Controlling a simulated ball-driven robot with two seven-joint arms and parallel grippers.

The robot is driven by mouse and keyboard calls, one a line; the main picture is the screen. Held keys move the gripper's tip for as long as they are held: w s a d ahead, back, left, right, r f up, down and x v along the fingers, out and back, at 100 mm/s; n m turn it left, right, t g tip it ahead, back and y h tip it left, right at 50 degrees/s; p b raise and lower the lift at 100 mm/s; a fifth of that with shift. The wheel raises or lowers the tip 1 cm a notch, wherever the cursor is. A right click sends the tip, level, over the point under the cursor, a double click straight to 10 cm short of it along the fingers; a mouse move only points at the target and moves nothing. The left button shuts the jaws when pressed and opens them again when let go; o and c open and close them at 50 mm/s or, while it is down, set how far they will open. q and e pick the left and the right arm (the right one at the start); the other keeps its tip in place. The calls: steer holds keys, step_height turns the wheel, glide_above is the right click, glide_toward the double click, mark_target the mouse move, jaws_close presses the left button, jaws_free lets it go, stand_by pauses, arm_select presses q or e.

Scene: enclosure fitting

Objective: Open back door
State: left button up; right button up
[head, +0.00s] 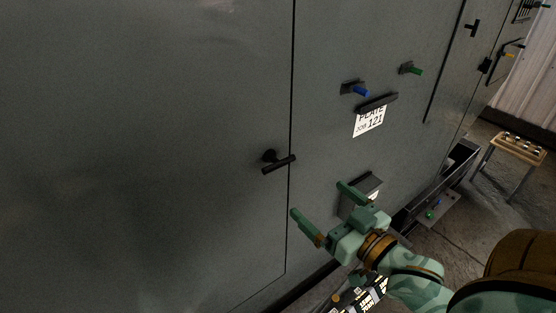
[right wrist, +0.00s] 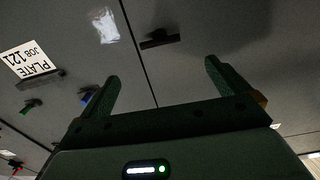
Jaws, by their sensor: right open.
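The grey back door (head: 150,150) fills the left of the head view and looks closed, flush along its dark seam. Its black T-shaped handle (head: 278,161) sits just left of that seam. In the right wrist view the handle (right wrist: 160,39) shows beyond the fingertips, apart from them. My right gripper (head: 321,200) is open and empty, a little below and to the right of the handle in the head view. It also shows in the right wrist view (right wrist: 162,71), with its two green fingers spread. My left gripper is not in view.
Right of the seam, the panel carries a blue peg (head: 360,91), a green peg (head: 416,71) and a label reading "PLATE JOB 121" (head: 369,122). A dark holder (head: 362,192) sits low behind my gripper. A small stand (head: 517,146) is at the far right.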

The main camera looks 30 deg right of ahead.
steer(key=b, duration=0.5)
glide_toward(281, 166)
steer(key=w, duration=0.5)
steer(key=w+p, duration=0.1)
steer(key=w, duration=0.4)
steer(key=shift+w+a+p, duration=0.15)
steer(key=shift+a+p, duration=0.15)
steer(key=shift+w, duration=0.3)
steer(key=c, duration=0.7)
